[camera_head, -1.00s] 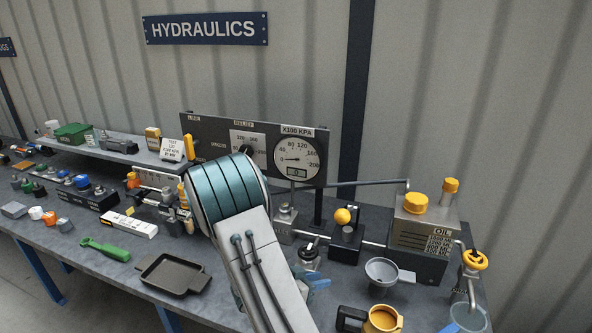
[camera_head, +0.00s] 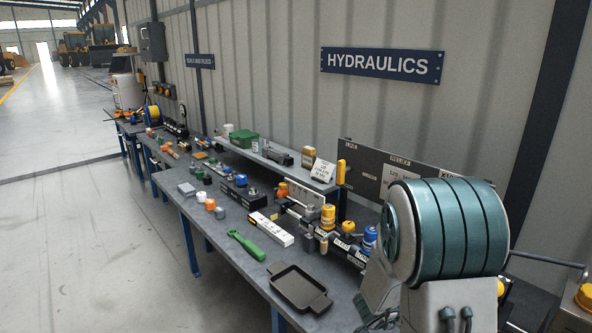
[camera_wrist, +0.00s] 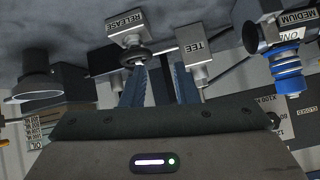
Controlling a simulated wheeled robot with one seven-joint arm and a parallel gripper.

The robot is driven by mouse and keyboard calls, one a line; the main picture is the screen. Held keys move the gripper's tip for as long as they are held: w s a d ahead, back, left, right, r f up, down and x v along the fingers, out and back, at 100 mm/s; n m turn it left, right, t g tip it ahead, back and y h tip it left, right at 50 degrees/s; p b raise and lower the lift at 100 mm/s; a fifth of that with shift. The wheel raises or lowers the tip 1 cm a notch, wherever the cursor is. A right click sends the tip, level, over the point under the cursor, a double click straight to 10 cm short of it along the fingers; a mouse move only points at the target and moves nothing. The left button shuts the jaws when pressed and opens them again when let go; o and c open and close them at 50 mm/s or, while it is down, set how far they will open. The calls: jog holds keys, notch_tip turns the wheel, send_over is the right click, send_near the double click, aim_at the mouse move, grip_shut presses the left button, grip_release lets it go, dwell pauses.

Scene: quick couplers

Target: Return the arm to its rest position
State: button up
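My gripper (camera_wrist: 158,72) shows in the wrist view as two blue fingers standing apart, with nothing seen held between them. The view is upside down. The fingertips are near a block labelled RELEASE (camera_wrist: 127,28) with a dark knob and a block labelled TEE (camera_wrist: 194,50); I cannot tell whether they touch. In the head view my arm's large teal joint fills the lower right, and my gripper cannot be made out there.
The bench carries a black tray (camera_head: 299,286), a green-handled tool (camera_head: 246,243) and several couplers. A gauge panel (camera_head: 385,170) stands behind my arm. A blue coupler (camera_wrist: 287,70) is at the right of the wrist view. Open floor (camera_head: 80,240) lies to the left.

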jog(key=s+a+r+n+t+y, duration=0.25)
jog(key=a+r+n+y, duration=0.45)
jog(key=a+r, duration=0.5)
jog(key=s+r+n+g, duration=0.2)
jog(key=s, duration=0.8)
jog(key=s+r+n+g, duration=0.2)
jog(key=s+n+g, duration=0.1)
jog(key=s, duration=0.7)
jog(key=shift+a+y, duration=0.3)
jog(key=shift+a, duration=0.15)
